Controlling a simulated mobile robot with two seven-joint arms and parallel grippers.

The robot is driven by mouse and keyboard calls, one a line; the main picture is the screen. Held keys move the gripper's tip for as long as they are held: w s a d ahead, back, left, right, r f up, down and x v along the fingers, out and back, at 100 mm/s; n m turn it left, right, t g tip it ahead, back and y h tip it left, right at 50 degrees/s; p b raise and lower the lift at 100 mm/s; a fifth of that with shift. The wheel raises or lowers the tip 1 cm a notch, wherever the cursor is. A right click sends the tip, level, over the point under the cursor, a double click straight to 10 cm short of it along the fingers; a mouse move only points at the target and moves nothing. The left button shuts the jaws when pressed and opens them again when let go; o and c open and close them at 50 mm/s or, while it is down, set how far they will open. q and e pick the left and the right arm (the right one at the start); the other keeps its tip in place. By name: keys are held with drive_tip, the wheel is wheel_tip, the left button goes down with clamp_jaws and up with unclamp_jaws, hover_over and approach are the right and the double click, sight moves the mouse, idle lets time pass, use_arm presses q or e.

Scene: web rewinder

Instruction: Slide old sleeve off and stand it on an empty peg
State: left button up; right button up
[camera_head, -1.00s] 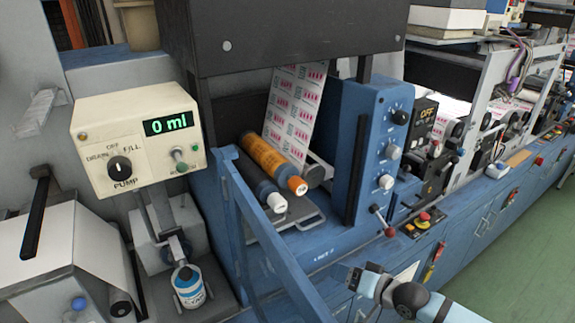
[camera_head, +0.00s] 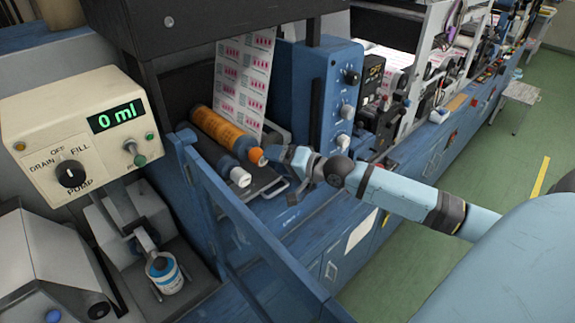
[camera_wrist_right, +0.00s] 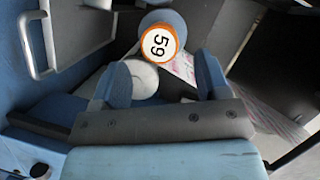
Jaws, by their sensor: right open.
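An orange sleeve (camera_head: 222,131) with a blue end section sits on the machine's upper roller, and its orange-rimmed end faces out. My right gripper (camera_head: 272,154) is close in front of the orange end. Its fingers (camera_wrist_right: 162,75) are open, with nothing clearly held between them. My left gripper is out of view. No peg can be made out.
A blue guard frame (camera_head: 225,215) stands left of the rollers. The blue control panel (camera_head: 340,95) stands to the right. A pump box (camera_head: 80,135) and small jar (camera_head: 165,273) are at left.

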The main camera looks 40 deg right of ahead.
sight(258, 157)
drive_tip(key=x, duration=0.4)
drive_tip(key=shift+b+x, duration=0.3)
drive_tip(key=shift+x, duration=0.75)
